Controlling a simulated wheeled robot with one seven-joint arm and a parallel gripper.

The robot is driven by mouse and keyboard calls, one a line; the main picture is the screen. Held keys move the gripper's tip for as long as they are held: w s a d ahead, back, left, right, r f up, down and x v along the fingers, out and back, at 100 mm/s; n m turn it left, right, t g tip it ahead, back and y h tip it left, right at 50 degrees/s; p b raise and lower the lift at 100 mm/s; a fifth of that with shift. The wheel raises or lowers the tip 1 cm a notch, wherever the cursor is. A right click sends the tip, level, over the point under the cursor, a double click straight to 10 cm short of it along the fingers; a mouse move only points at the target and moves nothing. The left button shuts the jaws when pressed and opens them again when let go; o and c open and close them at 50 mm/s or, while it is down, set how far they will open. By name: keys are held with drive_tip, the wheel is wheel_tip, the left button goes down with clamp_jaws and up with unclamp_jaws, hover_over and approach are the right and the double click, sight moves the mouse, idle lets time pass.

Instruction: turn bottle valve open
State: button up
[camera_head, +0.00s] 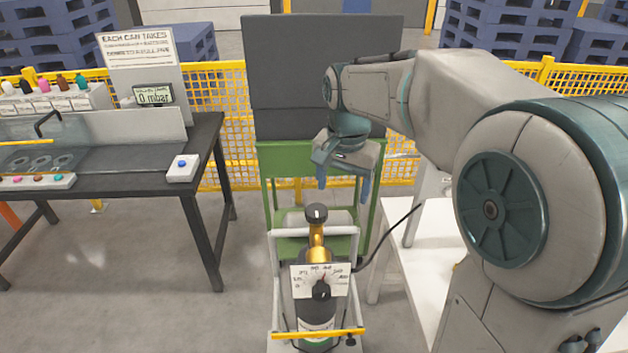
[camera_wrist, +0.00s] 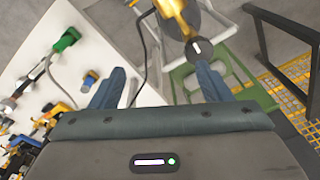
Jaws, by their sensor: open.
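The gas bottle (camera_head: 318,326) stands upright on a white trolley in the lower middle of the head view. Its black valve knob (camera_head: 317,213) with a white mark sits on top of a brass neck (camera_head: 317,240). My gripper (camera_head: 343,192) is open and empty, above and a little right of the valve knob. In the wrist view the knob (camera_wrist: 194,47) shows beyond the blue fingers (camera_wrist: 165,85), nearer the right one. Nothing is between the fingers.
The trolley (camera_head: 273,285) has a yellow bar across its front. A green cart (camera_head: 263,190) stands behind the bottle. A white table (camera_wrist: 60,25) with tools stands to the right. A dark bench (camera_head: 205,135) with a 0 mbar display is at left. A black hose runs from the bottle rightward.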

sight(317, 210)
drive_tip(key=w+a+m+g+p, duration=0.1)
drive_tip(key=w+a+m+p, duration=0.15)
drive_tip(key=w+a, duration=0.4)
drive_tip(key=shift+m, duration=0.35)
drive_tip(key=f, duration=0.4)
drive_tip(key=w+d+f+p, duration=0.1)
drive_tip(key=f, duration=0.4)
drive_tip(key=d+f+p, duration=0.1)
drive_tip(key=f, duration=0.3)
drive_tip(key=shift+w+f, duration=0.25)
drive_tip(key=shift+w, duration=0.1)
drive_tip(key=c, duration=1)
